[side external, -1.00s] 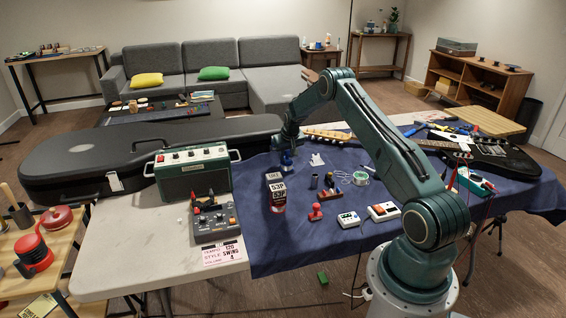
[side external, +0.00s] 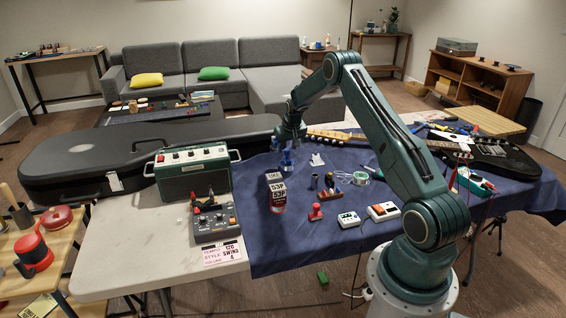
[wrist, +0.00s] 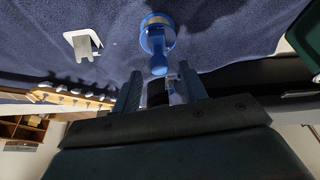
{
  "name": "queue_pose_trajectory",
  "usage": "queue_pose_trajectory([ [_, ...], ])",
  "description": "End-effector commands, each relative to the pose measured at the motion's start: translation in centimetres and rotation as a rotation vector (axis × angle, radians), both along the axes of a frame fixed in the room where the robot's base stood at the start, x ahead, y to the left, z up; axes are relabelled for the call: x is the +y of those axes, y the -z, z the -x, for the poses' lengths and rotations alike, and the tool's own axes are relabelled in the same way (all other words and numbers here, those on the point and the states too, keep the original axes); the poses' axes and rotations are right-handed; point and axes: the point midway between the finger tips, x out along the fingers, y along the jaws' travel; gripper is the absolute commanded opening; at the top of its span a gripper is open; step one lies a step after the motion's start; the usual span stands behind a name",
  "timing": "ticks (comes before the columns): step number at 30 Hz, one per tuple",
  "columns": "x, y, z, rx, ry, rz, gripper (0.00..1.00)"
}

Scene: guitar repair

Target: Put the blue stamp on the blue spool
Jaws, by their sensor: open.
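The blue stamp (side external: 287,154) stands upright at the back of the blue cloth, its handle pointing up. It appears to rest on the blue spool (side external: 287,169), a round blue piece under it; the small size makes the contact hard to tell. In the wrist view the stamp's handle (wrist: 158,64) points toward me, above a round blue disc with a pale rim. My gripper (side external: 290,141) is directly above the stamp. Its jaws (wrist: 160,80) are open and empty, with the handle just beyond the fingertips.
A white bracket-like piece (side external: 317,160) lies right of the stamp. A labelled can (side external: 276,192) and a red stamp (side external: 316,212) stand nearer the front. The black guitar case (side external: 130,155) is behind and left; a guitar (side external: 480,152) lies right.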

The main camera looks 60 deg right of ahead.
Motion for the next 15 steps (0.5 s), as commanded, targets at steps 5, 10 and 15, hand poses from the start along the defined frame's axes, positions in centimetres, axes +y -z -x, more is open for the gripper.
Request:
queue_pose_trajectory([
  [5, 0.7, -2.5, 0.7, -0.002, 0.0, 0.003, 0.43],
  [10, 1.4, -4.5, 1.3, 0.0, 0.0, 0.001, 0.43],
  [15, 1.8, -6.1, 1.8, 0.001, 0.0, 0.001, 0.43],
])
